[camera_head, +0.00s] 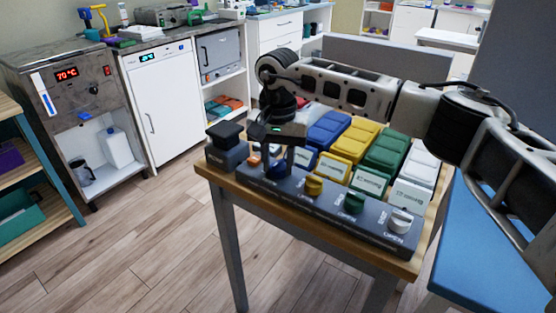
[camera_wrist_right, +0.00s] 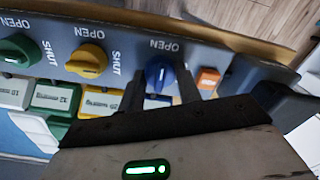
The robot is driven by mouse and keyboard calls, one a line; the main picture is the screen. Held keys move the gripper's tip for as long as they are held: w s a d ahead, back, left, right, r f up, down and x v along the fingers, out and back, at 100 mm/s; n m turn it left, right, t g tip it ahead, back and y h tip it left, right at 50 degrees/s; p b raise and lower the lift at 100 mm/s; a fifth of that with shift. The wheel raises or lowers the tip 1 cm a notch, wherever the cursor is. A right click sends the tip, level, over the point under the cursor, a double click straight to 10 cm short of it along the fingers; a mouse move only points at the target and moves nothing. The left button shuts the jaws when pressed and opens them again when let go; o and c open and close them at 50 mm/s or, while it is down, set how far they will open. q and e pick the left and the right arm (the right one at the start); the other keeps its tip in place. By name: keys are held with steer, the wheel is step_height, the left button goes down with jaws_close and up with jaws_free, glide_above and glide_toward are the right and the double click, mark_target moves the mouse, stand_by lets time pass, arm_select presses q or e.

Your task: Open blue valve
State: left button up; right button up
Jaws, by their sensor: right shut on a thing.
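The blue valve (camera_wrist_right: 160,74) is a round knob on a dark grey panel (camera_head: 330,212) along the front of a wooden table. My right gripper (camera_wrist_right: 160,92) is shut on it, with one finger on each side of the knob. OPEN is printed beside the knob in the right wrist view; its SHUT label is hidden by a finger. In the head view my right gripper (camera_head: 281,163) reaches down over the panel, and the blue knob is partly hidden behind its fingers. The knob's exact turn angle is hard to tell. My left gripper is not in view.
A yellow valve (camera_head: 314,186), a green valve (camera_head: 353,203) and a white valve (camera_head: 399,221) sit along the same panel. Coloured, labelled blocks stand behind them. A black-topped box (camera_head: 226,145) stands at the panel's left end. A blue bench (camera_head: 490,255) is at the right.

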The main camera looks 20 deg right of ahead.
mark_target(278, 162)
steer(key=o, duration=1)
steer(key=shift+c, duration=0.2)
steer(key=shift+r, duration=0.1)
arm_select(q)
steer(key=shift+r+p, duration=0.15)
steer(key=shift+p, duration=0.35)
arm_select(e)
step_height(278, 162, up, 16)
